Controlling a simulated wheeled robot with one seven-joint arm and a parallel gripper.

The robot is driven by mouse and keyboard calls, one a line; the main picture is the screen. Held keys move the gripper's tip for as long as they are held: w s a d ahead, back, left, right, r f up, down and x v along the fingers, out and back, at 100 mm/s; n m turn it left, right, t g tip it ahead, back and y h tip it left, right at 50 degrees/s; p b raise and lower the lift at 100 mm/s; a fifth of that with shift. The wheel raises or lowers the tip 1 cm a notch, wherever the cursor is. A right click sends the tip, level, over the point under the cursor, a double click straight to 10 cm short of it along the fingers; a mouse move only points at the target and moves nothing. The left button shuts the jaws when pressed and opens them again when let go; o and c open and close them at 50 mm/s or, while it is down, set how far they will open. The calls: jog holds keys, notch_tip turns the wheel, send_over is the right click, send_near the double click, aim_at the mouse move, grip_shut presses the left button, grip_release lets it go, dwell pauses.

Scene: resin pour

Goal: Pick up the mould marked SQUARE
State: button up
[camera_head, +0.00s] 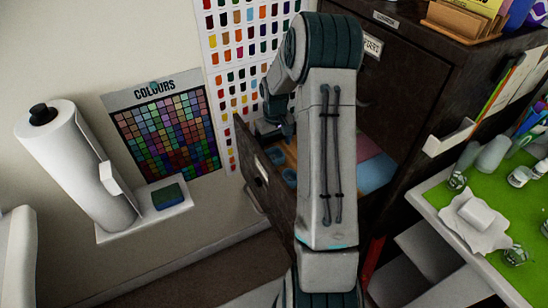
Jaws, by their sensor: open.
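An open drawer (244,147) juts from the dark cabinet behind my arm. In it, left of my arm, lie small blue moulds (275,158), one nearer (290,177), on an orange-brown base. Any marking on them is too small to read, so I cannot tell which is SQUARE. My gripper (268,128) shows only in part, left of my forearm, over the far part of the drawer. It is open, and no mould shows in it. My forearm hides the middle of the drawer.
Pink and light blue sheets (376,173) lie in the drawer's right part. The dark cabinet (405,95) rises behind. A green-topped table (440,200) with cups and a white block stands right. A paper roll (75,165) and a shelf with a sponge (167,196) are left.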

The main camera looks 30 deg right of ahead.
aim_at(274, 154)
jog(key=shift+a+f+p, duration=0.1)
jog(key=shift+f+p, duration=0.4)
jog(key=shift+f, duration=2.15)
jog(key=c, duration=1.1)
